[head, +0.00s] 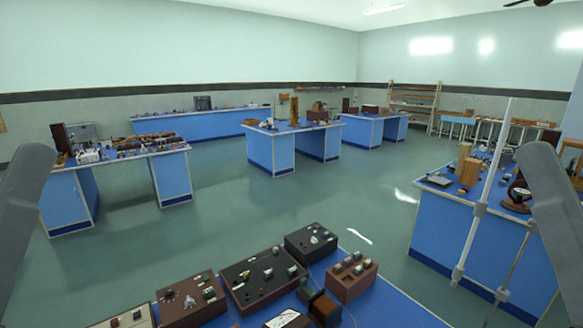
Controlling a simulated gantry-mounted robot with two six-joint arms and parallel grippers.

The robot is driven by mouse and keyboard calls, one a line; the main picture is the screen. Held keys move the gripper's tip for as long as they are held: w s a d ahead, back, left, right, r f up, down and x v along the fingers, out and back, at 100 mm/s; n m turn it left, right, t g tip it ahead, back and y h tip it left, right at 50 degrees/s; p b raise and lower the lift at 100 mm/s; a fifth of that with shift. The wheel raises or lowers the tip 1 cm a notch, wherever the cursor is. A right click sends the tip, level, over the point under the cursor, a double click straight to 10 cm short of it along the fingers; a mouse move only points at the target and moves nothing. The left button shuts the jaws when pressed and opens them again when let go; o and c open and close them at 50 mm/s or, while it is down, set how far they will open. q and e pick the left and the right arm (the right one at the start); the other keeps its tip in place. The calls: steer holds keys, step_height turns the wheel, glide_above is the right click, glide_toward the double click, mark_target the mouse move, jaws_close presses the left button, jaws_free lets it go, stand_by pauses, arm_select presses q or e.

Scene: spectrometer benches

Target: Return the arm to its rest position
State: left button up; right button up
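Only the head view is given. A grey link of my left arm (22,215) stands at the left edge, and a grey link of my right arm (556,225) stands at the right edge. Both links are raised at the sides of the picture, and their lower parts run out of frame. Neither gripper shows, so I cannot see their fingers or whether they hold anything.
A blue bench (385,305) with several instrument boxes, including a black one (310,242), is close at the bottom. A blue-sided bench (450,240) with a white stand rod (487,190) is at the right. Other benches stand farther back; open green floor (240,205) lies between.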

step_height(320, 180, up, 25)
steer(key=p, duration=2.1)
steer(key=shift+f, duration=0.1)
